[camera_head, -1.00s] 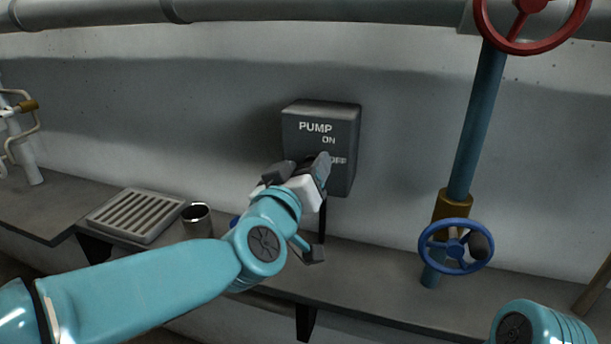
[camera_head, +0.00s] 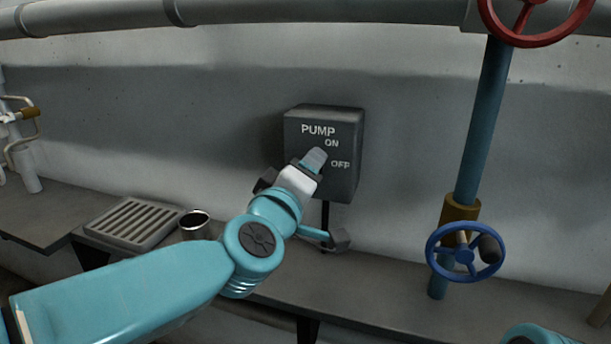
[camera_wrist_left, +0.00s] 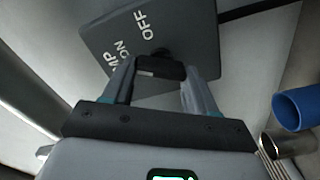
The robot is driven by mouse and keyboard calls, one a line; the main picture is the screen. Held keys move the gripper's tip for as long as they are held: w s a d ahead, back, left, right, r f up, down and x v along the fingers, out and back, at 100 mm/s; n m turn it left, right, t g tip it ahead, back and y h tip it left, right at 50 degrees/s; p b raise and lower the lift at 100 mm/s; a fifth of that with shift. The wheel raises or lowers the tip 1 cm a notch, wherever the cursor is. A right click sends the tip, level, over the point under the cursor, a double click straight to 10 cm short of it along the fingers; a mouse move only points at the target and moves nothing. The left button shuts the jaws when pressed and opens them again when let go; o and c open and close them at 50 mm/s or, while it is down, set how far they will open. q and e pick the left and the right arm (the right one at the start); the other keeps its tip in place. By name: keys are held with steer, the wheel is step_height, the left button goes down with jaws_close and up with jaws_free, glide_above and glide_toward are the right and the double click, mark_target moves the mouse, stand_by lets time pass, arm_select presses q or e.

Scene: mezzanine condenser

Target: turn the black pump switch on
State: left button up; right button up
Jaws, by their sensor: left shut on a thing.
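The dark grey pump box (camera_head: 340,178) is on the wall at the middle of the head view, with PUMP, ON and OFF in white letters. It also fills the top of the left wrist view (camera_wrist_left: 190,30). My left gripper (camera_head: 312,162) is in front of the box, just below ON and left of OFF. In the left wrist view my left gripper (camera_wrist_left: 158,72) has its two fingers on either side of the black switch handle (camera_wrist_left: 161,67) and is shut on it. In the head view the gripper hides the handle. My right gripper is out of view.
A metal cup (camera_head: 195,224) and a slotted grate (camera_head: 130,220) are on the ledge at left. A blue cup (camera_wrist_left: 300,109) shows in the wrist view. A blue valve wheel (camera_head: 465,252) and a red wheel (camera_head: 535,38) are on the pipe at right.

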arm_select(q)
steer(key=shift+r, duration=0.1)
stand_by(0.3)
steer(key=o, duration=0.9)
steer(key=shift+o, duration=0.8)
steer(key=shift+w, duration=0.1)
steer(key=p+v, duration=0.1)
steer(key=v, duration=1.5)
steer(key=shift+p, duration=0.3)
